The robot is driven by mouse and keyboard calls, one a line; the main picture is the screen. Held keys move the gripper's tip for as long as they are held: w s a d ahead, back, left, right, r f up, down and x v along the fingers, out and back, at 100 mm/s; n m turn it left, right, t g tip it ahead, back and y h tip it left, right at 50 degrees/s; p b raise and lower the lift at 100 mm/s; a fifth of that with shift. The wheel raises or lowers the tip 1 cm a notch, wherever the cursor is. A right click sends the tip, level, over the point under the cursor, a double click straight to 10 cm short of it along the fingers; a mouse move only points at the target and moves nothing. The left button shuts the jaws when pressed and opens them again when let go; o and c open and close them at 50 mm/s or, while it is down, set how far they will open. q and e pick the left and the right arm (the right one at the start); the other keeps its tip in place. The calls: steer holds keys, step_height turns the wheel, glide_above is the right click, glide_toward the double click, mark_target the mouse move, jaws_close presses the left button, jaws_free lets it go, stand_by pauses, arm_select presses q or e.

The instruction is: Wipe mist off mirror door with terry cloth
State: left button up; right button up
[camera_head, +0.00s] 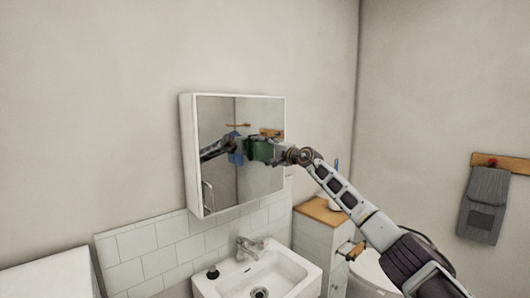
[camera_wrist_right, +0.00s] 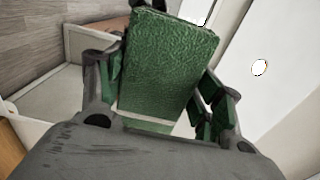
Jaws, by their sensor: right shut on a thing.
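The mirror door (camera_head: 258,185) is the front of a white wall cabinet above the sink. It looks shut, with a curved handle (camera_head: 207,197) at its lower left. My right gripper (camera_head: 268,151) is in front of the glass, near mid-height. It is shut on the green terry cloth (camera_head: 259,149), which is at or very close to the glass; contact cannot be told. In the right wrist view the cloth (camera_wrist_right: 165,65) is a textured green slab between the fingers. Mist is hard to make out. The glass reflects a dark arm and a blue patch. My left gripper is out of view.
A white sink (camera_head: 290,272) with a chrome faucet (camera_head: 246,247) stands below the cabinet. A wood-topped unit (camera_head: 318,211) is to the right, beside a toilet (camera_head: 370,272). A grey towel (camera_head: 485,205) hangs on the right wall. The wall left of the cabinet is clear.

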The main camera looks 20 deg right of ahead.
mark_target(273, 149)
steer(key=shift+d, duration=0.1)
steer(key=shift+w+d, duration=0.4)
steer(key=shift+d, duration=0.45)
steer(key=shift+w+d, duration=0.35)
steer(key=shift+d, duration=0.5)
steer(key=shift+w+d, duration=0.35)
steer(key=shift+d, duration=0.4)
steer(key=shift+w+d+p, duration=0.2)
steer(key=shift+d+p, duration=0.2)
steer(key=shift+d, duration=0.1)
steer(key=shift+w+d+p, duration=0.15)
steer(key=shift+d+p, duration=0.25)
steer(key=shift+d, duration=0.05)
